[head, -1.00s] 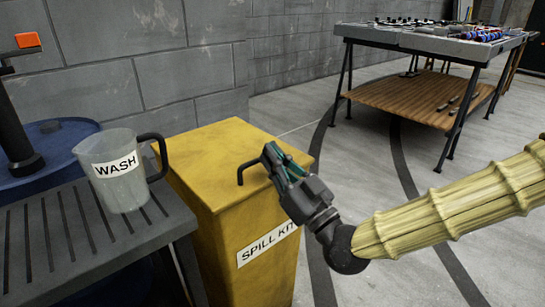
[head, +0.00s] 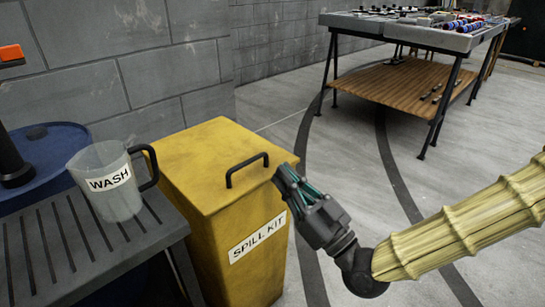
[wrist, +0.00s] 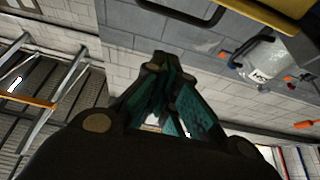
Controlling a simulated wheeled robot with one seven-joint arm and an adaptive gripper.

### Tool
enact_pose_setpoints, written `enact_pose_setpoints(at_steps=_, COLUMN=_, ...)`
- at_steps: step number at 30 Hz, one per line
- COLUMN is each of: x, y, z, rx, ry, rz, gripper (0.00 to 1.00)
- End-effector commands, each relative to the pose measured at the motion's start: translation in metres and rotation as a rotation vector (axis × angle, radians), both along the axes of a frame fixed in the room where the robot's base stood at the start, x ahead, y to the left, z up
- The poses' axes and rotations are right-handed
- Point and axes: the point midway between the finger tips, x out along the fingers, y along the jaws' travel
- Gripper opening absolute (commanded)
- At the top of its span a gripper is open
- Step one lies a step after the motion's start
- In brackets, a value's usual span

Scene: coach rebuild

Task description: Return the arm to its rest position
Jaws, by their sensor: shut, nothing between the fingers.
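My gripper (head: 283,178) is in the head view, at the right edge of the yellow spill kit bin (head: 190,165), with its fingers pointing up and left toward the bin. In the wrist view my gripper (wrist: 158,62) has its fingertips together and nothing shows between them. My arm, in a ribbed tan cover, reaches in from the right. In the head view I cannot tell whether the fingers touch the bin.
A clear jug (head: 112,185) labelled WASH stands on a grey slatted bench (head: 60,250) at left, by a blue drum (head: 50,160). A table (head: 395,80) with trays stands at the back right. Open floor (head: 345,165) lies between.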

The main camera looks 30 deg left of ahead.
Motion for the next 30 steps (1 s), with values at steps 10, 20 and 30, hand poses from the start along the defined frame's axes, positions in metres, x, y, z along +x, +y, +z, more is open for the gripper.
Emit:
enact_pose_setpoints(at_steps=10, x=-0.006, y=-0.017, z=-0.011, rx=0.0, ry=-0.002, rz=0.0, gripper=0.0)
enact_pose_setpoints(at_steps=20, x=0.006, y=-0.027, z=-0.101, rx=-0.174, ry=0.204, rz=-0.037, gripper=0.0)
enact_pose_setpoints(at_steps=30, x=-0.005, y=-0.093, z=-0.286, rx=-0.519, ry=0.654, rz=-0.148, gripper=0.0)
